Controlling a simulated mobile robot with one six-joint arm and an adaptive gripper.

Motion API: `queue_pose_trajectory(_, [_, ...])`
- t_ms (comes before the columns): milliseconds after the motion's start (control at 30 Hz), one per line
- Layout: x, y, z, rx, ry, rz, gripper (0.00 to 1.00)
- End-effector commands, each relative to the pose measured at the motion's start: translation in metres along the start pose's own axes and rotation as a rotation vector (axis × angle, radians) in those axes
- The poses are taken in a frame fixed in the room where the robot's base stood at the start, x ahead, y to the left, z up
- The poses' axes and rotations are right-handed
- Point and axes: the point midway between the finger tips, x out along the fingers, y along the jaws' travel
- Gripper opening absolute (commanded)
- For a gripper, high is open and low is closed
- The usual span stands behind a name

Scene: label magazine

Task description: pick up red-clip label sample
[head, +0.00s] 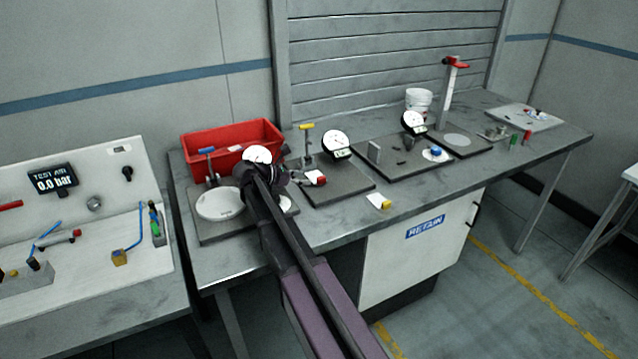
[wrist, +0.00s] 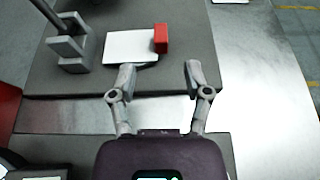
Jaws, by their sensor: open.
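The red-clip label sample is a white card (wrist: 130,48) with a red clip (wrist: 161,38) on its right end. It lies flat on a dark base plate (wrist: 190,55) in the wrist view. In the head view the sample (head: 316,178) shows at the front left of the middle gauge's plate. My gripper (wrist: 160,76) is open and empty, its fingertips short of the card's near edge. The clip lies ahead, between the lines of the two fingers. In the head view my gripper (head: 290,172) is just left of the sample, partly hidden by my arm.
A grey post fixture (wrist: 70,45) stands close left of the card. A yellow-clip label (head: 379,201) lies at the bench's front edge. A red bin (head: 232,143) is behind my gripper, with dial gauges (head: 334,143) nearby.

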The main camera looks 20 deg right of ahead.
Motion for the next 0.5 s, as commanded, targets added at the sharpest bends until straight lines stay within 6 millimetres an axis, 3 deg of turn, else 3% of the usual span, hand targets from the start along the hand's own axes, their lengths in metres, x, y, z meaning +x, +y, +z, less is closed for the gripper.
queue_pose_trajectory(500, [0.0103, -0.0003, 0.0004, 0.001, 0.000, -0.001, 0.63])
